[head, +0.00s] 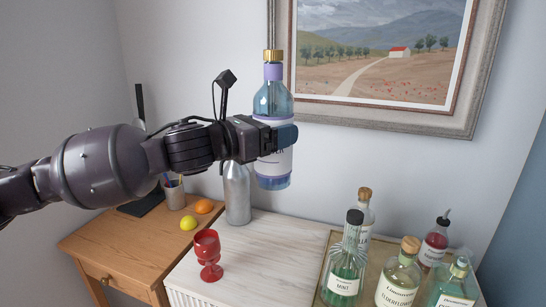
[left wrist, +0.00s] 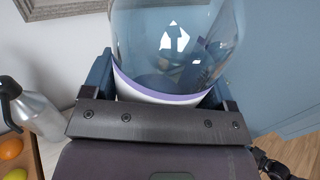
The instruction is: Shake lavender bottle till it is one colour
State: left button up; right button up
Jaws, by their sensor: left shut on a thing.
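The lavender bottle (head: 272,100) is clear glass with a gold cap, a lavender neck band and a white label edged in purple. My left gripper (head: 284,137) is shut on it around the label and holds it upright in the air, in front of the wall. Above the label it looks blue-teal; the strip below the label looks more violet-blue. The label and the fingers hide the middle. In the left wrist view the bottle's clear shoulder (left wrist: 175,40) and label top show between the fingers.
A grey metal bottle (head: 237,193) stands below, with a red goblet (head: 208,254) in front. Several bottles, including a green mint bottle (head: 343,273), stand on a tray at right. A lemon (head: 188,223) and orange (head: 204,206) lie left. A framed painting (head: 400,118) hangs behind.

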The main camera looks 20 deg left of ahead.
pick_arm(q)
notch_tip(320, 180, up, 3)
notch_tip(320, 180, down, 7)
jog(key=shift+f, duration=0.1)
notch_tip(320, 180, up, 7)
jog(key=shift+r, duration=0.1)
notch_tip(320, 180, down, 7)
jog(key=shift+f, duration=0.1)
dwell(0.4)
